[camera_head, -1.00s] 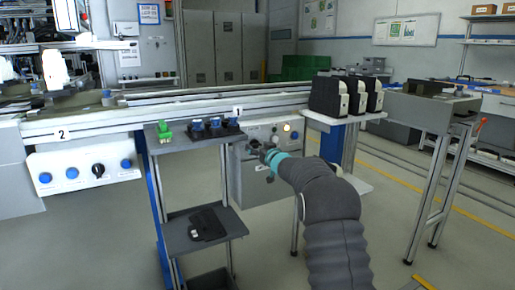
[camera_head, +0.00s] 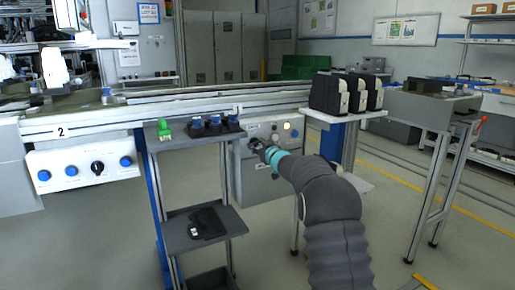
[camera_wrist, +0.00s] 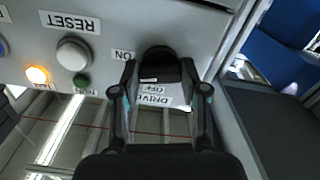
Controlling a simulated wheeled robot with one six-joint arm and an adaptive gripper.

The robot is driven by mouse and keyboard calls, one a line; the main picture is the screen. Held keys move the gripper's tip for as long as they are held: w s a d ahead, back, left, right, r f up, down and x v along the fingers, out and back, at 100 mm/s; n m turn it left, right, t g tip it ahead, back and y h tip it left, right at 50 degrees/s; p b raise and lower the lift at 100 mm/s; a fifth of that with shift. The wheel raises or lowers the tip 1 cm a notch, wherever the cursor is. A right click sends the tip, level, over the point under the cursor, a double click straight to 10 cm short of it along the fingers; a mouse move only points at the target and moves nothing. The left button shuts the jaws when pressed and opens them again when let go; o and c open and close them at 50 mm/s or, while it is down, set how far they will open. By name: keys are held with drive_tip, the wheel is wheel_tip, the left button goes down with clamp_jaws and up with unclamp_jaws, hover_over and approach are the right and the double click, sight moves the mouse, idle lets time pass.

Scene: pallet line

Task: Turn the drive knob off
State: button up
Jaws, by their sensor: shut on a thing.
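The black drive knob (camera_wrist: 158,58) sits on a light grey panel, between the fingers of my gripper (camera_wrist: 160,72) in the wrist view. The fingers are shut on it, one on each side. An ON label (camera_wrist: 123,55) is left of the knob, and OFF and DRIVE labels (camera_wrist: 152,97) are below it; the lettering appears upside down. The knob's pointer mark is too dark to read. In the head view my gripper (camera_head: 257,146) is at the left part of the grey control panel (camera_head: 262,190), hiding the knob.
A shelf stand (camera_head: 195,222) stands close to the left of my gripper. Black-and-white boxes (camera_head: 330,95) sit on a stand to the right.

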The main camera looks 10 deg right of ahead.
drive_tip(key=n+b, duration=0.3)
drive_tip(key=n, duration=0.4)
drive_tip(key=shift+f, duration=0.15)
drive_tip(key=n+b, duration=0.2)
drive_tip(key=n, duration=0.2)
drive_tip(key=shift+n, duration=0.4)
drive_tip(key=shift+n+b, duration=0.95)
drive_tip(key=shift+n, duration=0.75)
drive_tip(key=o, duration=1.1)
drive_tip(key=shift+o, duration=0.2)
drive_tip(key=v, duration=1.2)
